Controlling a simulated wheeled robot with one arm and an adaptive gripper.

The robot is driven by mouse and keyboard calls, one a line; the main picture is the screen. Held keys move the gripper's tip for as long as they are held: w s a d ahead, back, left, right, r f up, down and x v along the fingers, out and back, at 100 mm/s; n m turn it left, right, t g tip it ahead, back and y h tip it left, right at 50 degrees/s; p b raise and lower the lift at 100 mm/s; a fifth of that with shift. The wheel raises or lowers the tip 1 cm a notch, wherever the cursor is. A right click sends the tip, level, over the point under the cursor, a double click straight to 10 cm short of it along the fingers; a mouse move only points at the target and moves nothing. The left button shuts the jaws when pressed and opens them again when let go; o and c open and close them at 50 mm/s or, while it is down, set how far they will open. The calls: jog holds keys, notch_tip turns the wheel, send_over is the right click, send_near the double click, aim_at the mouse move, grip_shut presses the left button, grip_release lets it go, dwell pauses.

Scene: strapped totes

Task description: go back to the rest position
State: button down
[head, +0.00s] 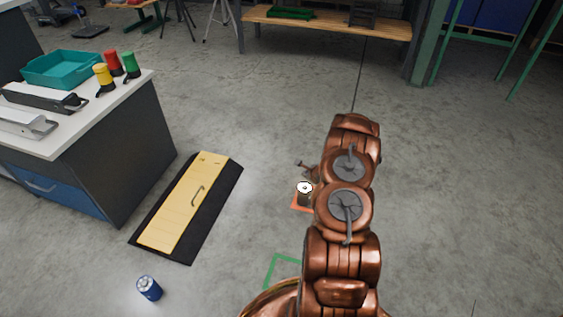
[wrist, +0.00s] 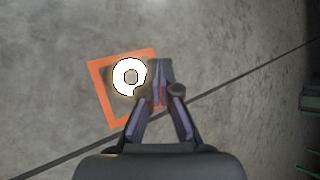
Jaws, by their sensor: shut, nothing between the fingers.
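My gripper (wrist: 160,98) shows in the wrist view with its fingers drawn together and nothing between them. It is above the floor, over the right part of an orange square outline (wrist: 97,85). A bright white ring (wrist: 117,77) appears left of the fingertips, inside the outline; I cannot tell its height. In the head view my copper arm reaches forward at right of centre and hides most of the gripper. The white ring (head: 304,187) and part of the orange outline (head: 298,208) show at the arm's left side.
A green floor outline (head: 271,267) is partly hidden by my arm. At left lie a black-edged yellow panel with a handle (head: 185,208) and a blue can (head: 149,288). A white-topped bench (head: 65,138) holds a teal tote (head: 62,68). Floor to the right is clear.

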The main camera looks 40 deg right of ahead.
jog(key=w+a+r+n+g+p, duration=0.1)
jog(key=a+r+n+p, duration=0.15)
jog(key=r, duration=0.65)
jog(key=w+a+r+n+g+p, duration=0.1)
jog(key=a+r+n+p, duration=0.2)
jog(key=r, duration=0.5)
jog(key=w+a+r+n+g+p, duration=0.1)
jog(key=a+r+n+p, duration=0.1)
jog(key=r+p, duration=0.5)
jog(key=s+a+r+n+g+p, duration=0.15)
jog(key=a+r, duration=0.25)
jog(key=r, duration=0.4)
jog(key=s+a+r+n+p, duration=0.3)
jog(key=a+r, duration=0.2)
jog(key=r, duration=0.4)
jog(key=s+a+r+n+g+p, duration=0.1)
jog(key=s+a+r+n+p, duration=0.2)
jog(key=r, duration=0.5)
jog(key=s+a+r+n+g+y+p, duration=0.1)
jog(key=s+a+r+n+g+p, duration=0.1)
jog(key=s+a+r+n+p, duration=0.5)
jog(key=s+a+r+n+g+y+p, duration=0.1)
jog(key=s+a+r+n+g+p, duration=0.2)
jog(key=s+a+r, duration=1.4)
jog(key=s+r+n+p, duration=0.4)
jog(key=s+r+p, duration=0.1)
jog(key=s, duration=0.4)
jog(key=shift+s+r+n+p, duration=0.3)
jog(key=shift+s+n+p, duration=0.1)
jog(key=shift+p, duration=0.1)
